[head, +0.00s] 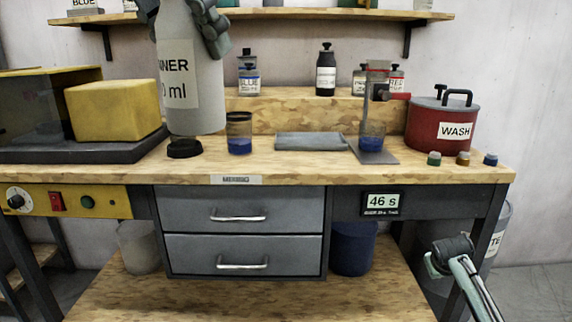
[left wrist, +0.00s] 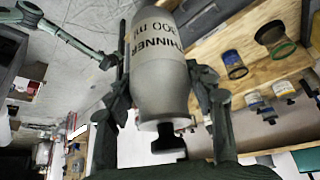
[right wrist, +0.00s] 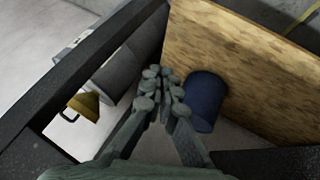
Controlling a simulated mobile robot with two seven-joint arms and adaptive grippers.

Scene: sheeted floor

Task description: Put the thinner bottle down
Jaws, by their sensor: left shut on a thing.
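The thinner bottle (head: 193,95) is large, grey and upright in the head view, with a white label reading part of "THINNER". My left gripper (head: 182,18) is shut on its upper part, one finger on each side. The bottle's top is cut off by the picture edge. Its base shows above a black round piece (head: 184,149) on the workbench, apart from it. In the left wrist view the bottle (left wrist: 160,60) shows its neck and black cap between the fingers. My right gripper (head: 448,256) is low at the right, empty, its fingers together in the right wrist view (right wrist: 164,85).
The workbench (head: 300,172) holds a yellow block (head: 115,110), a cup with blue contents (head: 239,133), a grey slab (head: 310,141), a stand (head: 375,153) and a red WASH pot (head: 440,124). Small bottles (head: 326,72) stand on the raised back ledge. Bare bench lies along the front.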

